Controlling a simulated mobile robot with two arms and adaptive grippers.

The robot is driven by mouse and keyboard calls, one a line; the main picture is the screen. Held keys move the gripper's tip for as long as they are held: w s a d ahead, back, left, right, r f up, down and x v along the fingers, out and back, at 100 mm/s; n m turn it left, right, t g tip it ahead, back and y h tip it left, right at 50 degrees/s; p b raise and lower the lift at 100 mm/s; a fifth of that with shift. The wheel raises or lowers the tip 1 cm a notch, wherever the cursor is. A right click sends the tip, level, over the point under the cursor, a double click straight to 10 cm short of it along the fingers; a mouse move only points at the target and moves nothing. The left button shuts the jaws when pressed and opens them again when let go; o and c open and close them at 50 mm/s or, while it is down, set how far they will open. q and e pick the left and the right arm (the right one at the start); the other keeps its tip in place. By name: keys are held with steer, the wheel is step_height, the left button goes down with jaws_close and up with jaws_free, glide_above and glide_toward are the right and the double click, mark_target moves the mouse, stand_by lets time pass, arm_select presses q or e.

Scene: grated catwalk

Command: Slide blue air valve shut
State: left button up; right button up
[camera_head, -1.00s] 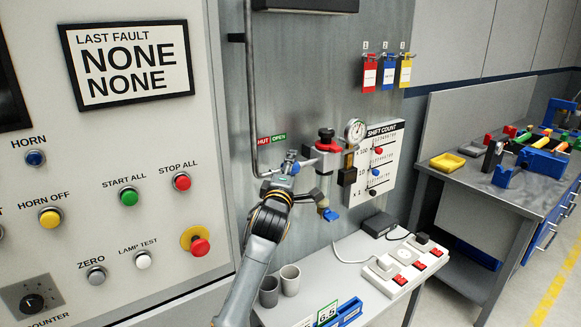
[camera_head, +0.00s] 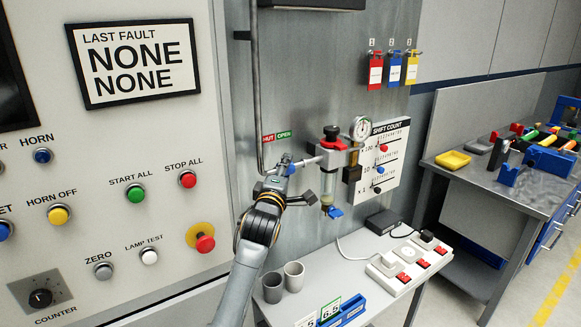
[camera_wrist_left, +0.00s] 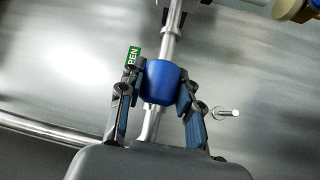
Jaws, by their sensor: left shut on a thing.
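The blue air valve (camera_wrist_left: 163,82) is a rounded blue sleeve on a thin grey pipe (camera_wrist_left: 170,35). My left gripper (camera_wrist_left: 160,98) is shut on it, with one finger on each side, in the left wrist view. In the head view the left gripper (camera_head: 285,172) hides most of the valve, and only a little blue shows. A red-and-green sign (camera_head: 277,137) above it reads OPEN on the green right part; the red left part is partly covered by a vertical pipe. My right gripper is not in view.
Right of the valve stand a red-topped regulator (camera_head: 331,135), a round gauge (camera_head: 359,128) and a shift count board (camera_head: 383,158). Below is a bench (camera_head: 340,262) with two grey cups (camera_head: 294,274) and a power strip (camera_head: 408,262). A button panel (camera_head: 120,190) fills the left.

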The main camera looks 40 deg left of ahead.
arm_select(q)
steer(key=shift+f, duration=0.15)
steer(key=o, duration=0.9)
steer(key=shift+o, duration=1.3)
steer(key=shift+s+a, duration=0.15)
steer(key=shift+s, duration=0.1)
steer(key=shift+s+d, duration=0.3)
steer(key=v, duration=1.1)
steer(key=shift+s, duration=0.2)
